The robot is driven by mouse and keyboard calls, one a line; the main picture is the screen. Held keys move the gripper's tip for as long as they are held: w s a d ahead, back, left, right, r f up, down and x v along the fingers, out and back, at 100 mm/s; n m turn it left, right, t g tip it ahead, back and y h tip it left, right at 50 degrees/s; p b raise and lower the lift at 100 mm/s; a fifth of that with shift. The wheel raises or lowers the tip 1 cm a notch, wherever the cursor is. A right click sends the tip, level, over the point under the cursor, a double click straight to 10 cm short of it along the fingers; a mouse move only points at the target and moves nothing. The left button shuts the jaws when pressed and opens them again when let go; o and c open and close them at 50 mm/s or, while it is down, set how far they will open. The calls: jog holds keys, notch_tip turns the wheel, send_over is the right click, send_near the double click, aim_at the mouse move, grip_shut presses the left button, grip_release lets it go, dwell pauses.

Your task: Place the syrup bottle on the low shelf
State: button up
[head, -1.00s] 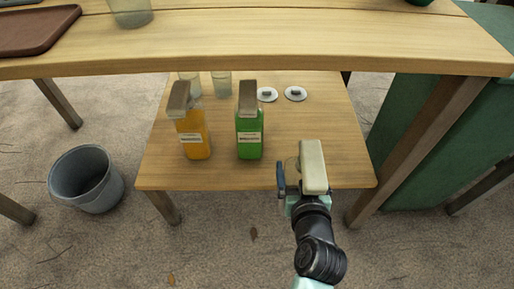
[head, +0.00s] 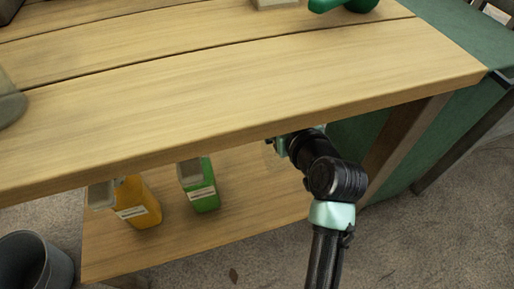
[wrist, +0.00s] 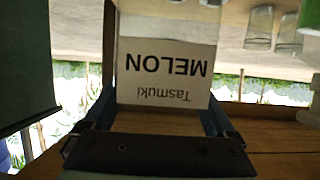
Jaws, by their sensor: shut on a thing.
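The syrup bottle (wrist: 165,75) fills the middle of the wrist view, with a white label that reads "Tasmuki MELON" upside down in the picture. My gripper (wrist: 160,112) is shut on it, one finger on each side. In the head view my gripper (head: 282,146) reaches in under the front edge of the upper tabletop, above the right part of the low shelf (head: 250,190). That edge hides most of the held bottle there. I cannot tell whether its base touches the shelf.
An orange bottle (head: 135,203) and a green bottle (head: 200,187) stand on the low shelf, left of my gripper. The upper tabletop (head: 230,85) overhangs the shelf. Clear glasses (wrist: 258,28) show in the wrist view. A grey bucket (head: 35,262) stands on the floor at left.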

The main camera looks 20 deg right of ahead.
notch_tip(320, 180, down, 9)
jog(key=b, duration=0.5)
jog(key=shift+f+b, duration=0.15)
jog(key=shift+b, duration=0.2)
jog(key=shift+f, duration=0.1)
jog(key=o, duration=1.3)
jog(key=shift+c, duration=0.2)
jog(key=shift+r, duration=0.2)
jog(key=p+v, duration=0.5)
jog(key=v, duration=0.7)
jog(key=shift+p, duration=0.35)
